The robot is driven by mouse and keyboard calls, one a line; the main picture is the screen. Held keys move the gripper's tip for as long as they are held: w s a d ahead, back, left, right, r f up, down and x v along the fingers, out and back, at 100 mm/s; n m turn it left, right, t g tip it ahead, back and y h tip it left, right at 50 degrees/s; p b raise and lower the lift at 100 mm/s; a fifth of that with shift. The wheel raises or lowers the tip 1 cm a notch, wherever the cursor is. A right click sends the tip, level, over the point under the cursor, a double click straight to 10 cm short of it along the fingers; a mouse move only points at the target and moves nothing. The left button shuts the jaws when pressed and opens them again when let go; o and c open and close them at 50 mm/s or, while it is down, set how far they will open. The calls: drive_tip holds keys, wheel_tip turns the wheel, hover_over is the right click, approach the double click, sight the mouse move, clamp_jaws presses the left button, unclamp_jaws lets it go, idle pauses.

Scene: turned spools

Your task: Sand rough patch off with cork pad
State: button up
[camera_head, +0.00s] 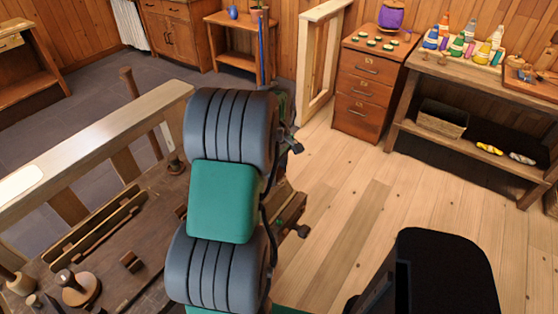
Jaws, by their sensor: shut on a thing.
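My arm, with grey ribbed joints and green links, crosses the middle of the view and hides much of what is behind it. My gripper does not show clearly, and I cannot see what is in it. A dark workbench (112,268) fills the lower left. A turned wooden piece (80,289) with a round base and knob stands on it, and a paler one (20,284) stands at the left edge. A small brown block (131,261) lies to their right. I cannot make out a cork pad or a rough patch.
A long slotted wooden rack (97,228) lies along the bench. A pale rail (95,140) runs behind it. A drawer cabinet (368,85) and a shelf table (470,75) with bottles stand at the back right. The plank floor (385,185) before them is clear.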

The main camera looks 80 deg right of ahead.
drive_tip(key=shift+w+r+p, duration=0.1)
drive_tip(key=shift+r+p, duration=0.85)
drive_tip(key=shift+r, duration=0.85)
